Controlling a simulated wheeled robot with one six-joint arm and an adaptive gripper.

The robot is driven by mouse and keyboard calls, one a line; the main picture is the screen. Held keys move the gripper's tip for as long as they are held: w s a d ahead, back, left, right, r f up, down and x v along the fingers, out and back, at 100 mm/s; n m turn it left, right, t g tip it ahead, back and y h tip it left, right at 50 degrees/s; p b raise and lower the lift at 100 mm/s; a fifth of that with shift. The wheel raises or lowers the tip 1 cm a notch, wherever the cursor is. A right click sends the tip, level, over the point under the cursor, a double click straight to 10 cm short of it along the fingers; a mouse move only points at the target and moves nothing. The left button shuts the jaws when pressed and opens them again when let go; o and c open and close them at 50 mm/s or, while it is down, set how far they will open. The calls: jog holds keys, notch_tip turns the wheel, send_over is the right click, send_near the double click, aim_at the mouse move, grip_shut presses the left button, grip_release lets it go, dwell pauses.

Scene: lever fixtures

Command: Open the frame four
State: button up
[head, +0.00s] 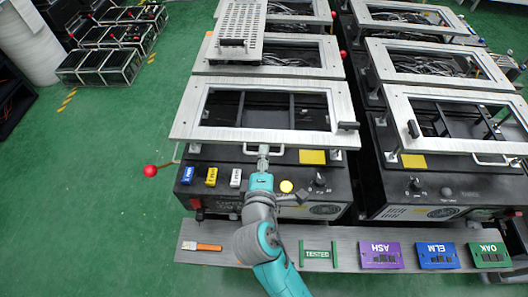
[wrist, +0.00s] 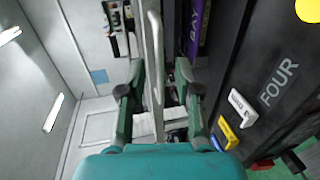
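Frame four is a silver rectangular frame (head: 215,134) lying level over a black fixture box in the head view. The box bears the word FOUR (wrist: 279,82) in the wrist view. A pale handle bar (wrist: 155,60) runs between my gripper's fingers in the wrist view; in the head view the handle (head: 249,152) sits at the frame's front edge. My gripper (wrist: 160,98) is open, with its fingers on either side of the bar and gaps visible. In the head view my gripper (head: 263,158) is at the handle and partly hides it.
A red ball lever (head: 150,171) sticks out left of the fixture. Blue, yellow and white tags (head: 211,177) sit on the box front. A grey shelf (head: 345,266) in front carries an orange-handled tool (head: 201,246) and coloured name plates (head: 381,255). A neighbouring frame (head: 455,147) stands at right.

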jog(key=shift+x, duration=1)
grip_shut()
jog(key=shift+r, duration=0.1)
